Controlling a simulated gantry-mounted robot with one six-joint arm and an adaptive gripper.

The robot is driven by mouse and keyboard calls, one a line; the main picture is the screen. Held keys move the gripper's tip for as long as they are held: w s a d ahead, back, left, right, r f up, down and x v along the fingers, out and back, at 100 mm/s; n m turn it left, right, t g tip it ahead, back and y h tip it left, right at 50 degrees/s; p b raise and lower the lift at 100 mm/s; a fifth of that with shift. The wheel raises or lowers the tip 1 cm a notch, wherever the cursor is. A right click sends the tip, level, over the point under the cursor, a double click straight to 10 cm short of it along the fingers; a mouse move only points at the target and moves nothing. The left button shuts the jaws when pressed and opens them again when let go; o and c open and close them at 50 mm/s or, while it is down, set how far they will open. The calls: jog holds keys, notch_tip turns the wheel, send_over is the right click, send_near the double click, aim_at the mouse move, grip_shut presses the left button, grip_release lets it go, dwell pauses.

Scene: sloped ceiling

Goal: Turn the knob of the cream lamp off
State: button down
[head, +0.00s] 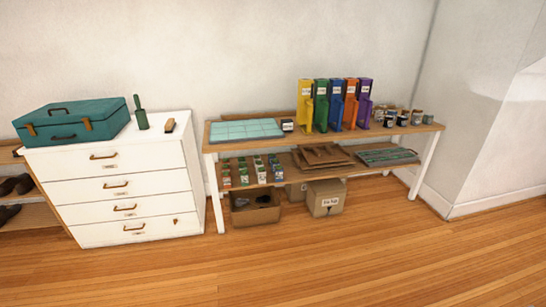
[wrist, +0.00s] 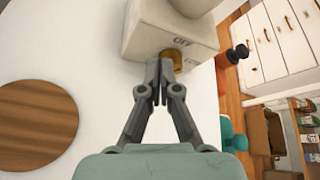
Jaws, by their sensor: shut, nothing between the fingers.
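In the wrist view, a cream block-shaped lamp base (wrist: 144,36) stands at the top, partly cut off by the frame edge. A small brass-coloured knob (wrist: 176,56) is on its near side. Dark lettering reading OFF is above the knob, and smaller lettering to its right is hard to read. My gripper (wrist: 160,68) is shut and empty, with its fingertips right at the knob and overlapping its left part in the picture. I cannot tell whether they touch it. The knob's turned position is unclear. The head view shows neither the lamp nor my gripper.
In the wrist view, a round wooden disc (wrist: 38,125) lies on the white surface (wrist: 85,78) at left. A black-and-orange object (wrist: 237,54) and a teal object (wrist: 232,135) are at right. The head view shows a white dresser (head: 120,190) and a workbench (head: 290,138) along the wall.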

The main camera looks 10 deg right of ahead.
jog(key=d+b, duration=0.3)
jog(key=shift+w+d+f, duration=0.15)
jog(key=shift+w+f, duration=0.15)
jog(key=shift+f, duration=0.1)
jog(key=shift+d+r+b, duration=0.25)
jog(key=shift+d+b, duration=0.15)
jog(key=shift+b, duration=0.2)
jog(key=shift+r, duration=0.1)
